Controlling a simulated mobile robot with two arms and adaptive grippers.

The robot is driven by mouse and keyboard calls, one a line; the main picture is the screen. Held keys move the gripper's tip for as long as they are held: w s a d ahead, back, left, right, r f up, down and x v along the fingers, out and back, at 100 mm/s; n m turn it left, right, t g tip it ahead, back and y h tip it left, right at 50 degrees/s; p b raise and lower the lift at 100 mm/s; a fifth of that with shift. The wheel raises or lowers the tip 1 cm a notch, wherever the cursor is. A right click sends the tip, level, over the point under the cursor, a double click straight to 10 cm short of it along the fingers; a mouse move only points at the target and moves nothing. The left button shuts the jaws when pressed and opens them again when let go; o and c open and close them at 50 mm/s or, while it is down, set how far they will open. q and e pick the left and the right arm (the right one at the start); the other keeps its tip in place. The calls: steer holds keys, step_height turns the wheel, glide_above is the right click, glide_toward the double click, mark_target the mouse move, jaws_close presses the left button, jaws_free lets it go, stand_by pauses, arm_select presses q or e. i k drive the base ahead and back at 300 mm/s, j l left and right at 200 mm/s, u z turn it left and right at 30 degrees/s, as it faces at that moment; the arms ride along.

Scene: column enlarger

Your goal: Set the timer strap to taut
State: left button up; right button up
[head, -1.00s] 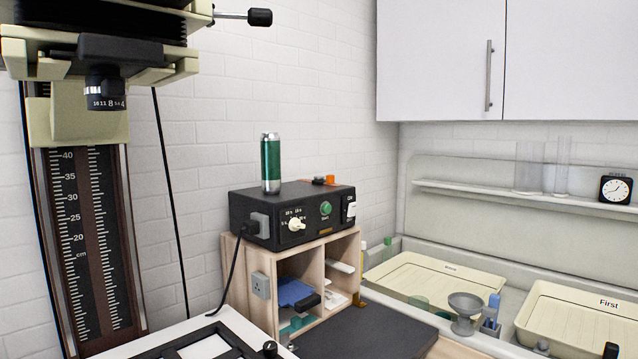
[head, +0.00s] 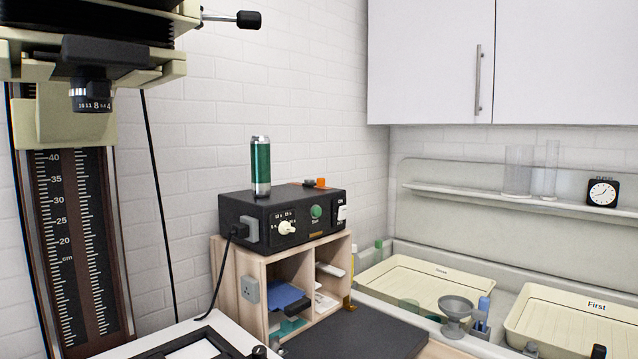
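The timer is a black box (head: 262,207) with a white dial, a green button and a white switch on its front. It stands on a wooden shelf unit in the middle of the head view. On its top, at the back right, is a small orange piece (head: 320,183) beside a low dark part. This may belong to the strap, but I cannot make out the strap band or whether it is slack or taut. A green and silver cylinder (head: 260,166) stands upright on the timer's front left. Neither of my grippers is in view.
The wooden shelf unit (head: 252,289) holds blue and teal items. The enlarger column (head: 78,240) stands at left, its head overhanging. A dark mat (head: 355,332) lies in front. Cream trays (head: 425,285) and a grey funnel (head: 456,308) are at right, below a wall cabinet (head: 430,60).

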mark_target(320, 182)
steer(key=u, duration=0.35)
steer(key=i+l+u, duration=0.15)
steer(key=l+u, duration=0.3)
steer(key=l, duration=0.15)
steer(key=l+u, duration=0.45)
steer(key=i+l, duration=0.05)
steer(key=l, duration=0.05)
